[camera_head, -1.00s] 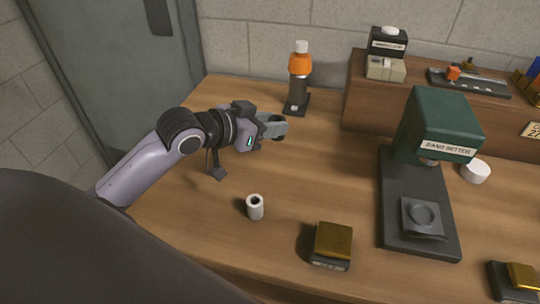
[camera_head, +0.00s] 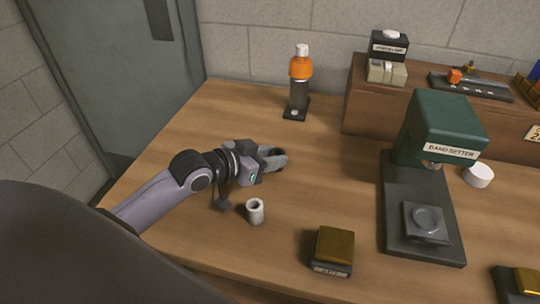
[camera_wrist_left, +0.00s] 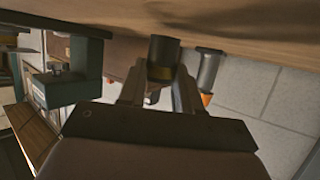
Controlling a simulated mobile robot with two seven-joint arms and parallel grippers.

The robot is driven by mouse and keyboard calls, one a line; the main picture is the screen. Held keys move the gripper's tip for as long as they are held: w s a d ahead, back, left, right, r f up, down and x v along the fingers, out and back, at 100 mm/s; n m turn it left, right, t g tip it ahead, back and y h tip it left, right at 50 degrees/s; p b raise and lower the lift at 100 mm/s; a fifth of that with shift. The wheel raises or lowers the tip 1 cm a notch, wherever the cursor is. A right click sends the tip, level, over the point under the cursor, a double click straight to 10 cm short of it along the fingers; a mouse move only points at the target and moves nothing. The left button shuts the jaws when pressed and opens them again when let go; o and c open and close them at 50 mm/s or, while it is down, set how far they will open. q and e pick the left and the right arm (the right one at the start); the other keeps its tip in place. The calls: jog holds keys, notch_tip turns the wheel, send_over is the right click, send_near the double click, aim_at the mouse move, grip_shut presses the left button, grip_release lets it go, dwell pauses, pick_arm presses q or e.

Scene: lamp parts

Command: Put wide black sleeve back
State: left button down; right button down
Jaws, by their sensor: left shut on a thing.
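My left gripper (camera_head: 271,157) is over the left part of the table, beyond the white sleeve. It is shut on a wide black sleeve (camera_wrist_left: 163,58), a short dark cylinder that shows clearly between the fingers in the left wrist view. In the head view the fingers cover much of it. The sleeve is low, close to the tabletop; I cannot tell whether it touches. My right gripper is not in view.
A small white sleeve (camera_head: 255,211) stands just in front of my left gripper. An orange-topped bottle-like stand (camera_head: 299,85) is behind it. A gold-topped block (camera_head: 334,248) and the green band setter (camera_head: 437,125) are to the right. The wood between is clear.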

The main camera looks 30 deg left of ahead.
pick_arm(q)
jog(key=shift+s+f, duration=0.1)
jog(key=shift+f, duration=0.4)
jog(key=c, duration=0.8)
grip_release()
jog(key=shift+f, duration=0.2)
jog(key=shift+s, duration=0.1)
jog(key=shift+r, duration=0.45)
jog(key=v, duration=1.2)
jog(key=shift+a+r, duration=0.1)
jog(key=shift+r, duration=0.3)
